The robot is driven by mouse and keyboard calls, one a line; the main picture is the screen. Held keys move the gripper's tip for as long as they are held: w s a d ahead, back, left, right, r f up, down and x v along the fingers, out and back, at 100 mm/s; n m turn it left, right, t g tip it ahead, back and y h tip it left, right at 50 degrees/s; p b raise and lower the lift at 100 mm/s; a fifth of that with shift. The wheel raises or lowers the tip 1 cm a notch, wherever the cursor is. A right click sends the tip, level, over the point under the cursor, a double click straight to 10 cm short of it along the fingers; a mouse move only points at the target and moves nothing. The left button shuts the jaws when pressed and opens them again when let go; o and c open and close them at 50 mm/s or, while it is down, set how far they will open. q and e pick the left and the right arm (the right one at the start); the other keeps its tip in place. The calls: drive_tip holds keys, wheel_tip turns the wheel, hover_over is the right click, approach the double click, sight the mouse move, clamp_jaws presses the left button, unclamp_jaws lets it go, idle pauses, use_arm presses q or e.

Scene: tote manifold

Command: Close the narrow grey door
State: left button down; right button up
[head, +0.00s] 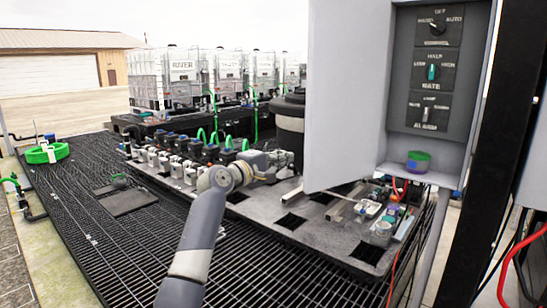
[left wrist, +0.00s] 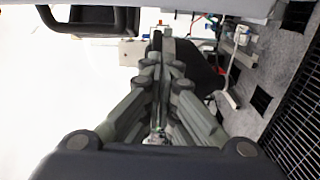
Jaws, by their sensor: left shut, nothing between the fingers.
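The narrow grey door (head: 348,90) is a tall light-grey panel. It stands open to the left of a grey control box, leaving the box's switches exposed. My left gripper (head: 287,159) is to the left of the door's lower free edge in the head view, and its tips appear small and partly lost against the clutter behind. In the left wrist view my left gripper (left wrist: 165,42) has its fingers together with nothing between them. A pale strip runs across the top of that view; I cannot tell whether it is the door. My right gripper is not in view.
The control box (head: 398,130) holds several black switch plates. A green-topped knob (head: 418,161) sits at its bottom. A dark post (head: 497,150) stands at right. A grey manifold deck (head: 330,240) with fittings lies below, over black grating (head: 130,255). White totes (head: 183,78) stand behind.

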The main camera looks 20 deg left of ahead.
use_arm(q)
drive_tip(key=d+p, duration=0.1)
drive_tip(key=d, duration=0.1)
drive_tip(key=s+d+p, duration=0.1)
drive_tip(key=shift+s+d+p, duration=0.15)
drive_tip(key=shift+d+p, duration=0.2)
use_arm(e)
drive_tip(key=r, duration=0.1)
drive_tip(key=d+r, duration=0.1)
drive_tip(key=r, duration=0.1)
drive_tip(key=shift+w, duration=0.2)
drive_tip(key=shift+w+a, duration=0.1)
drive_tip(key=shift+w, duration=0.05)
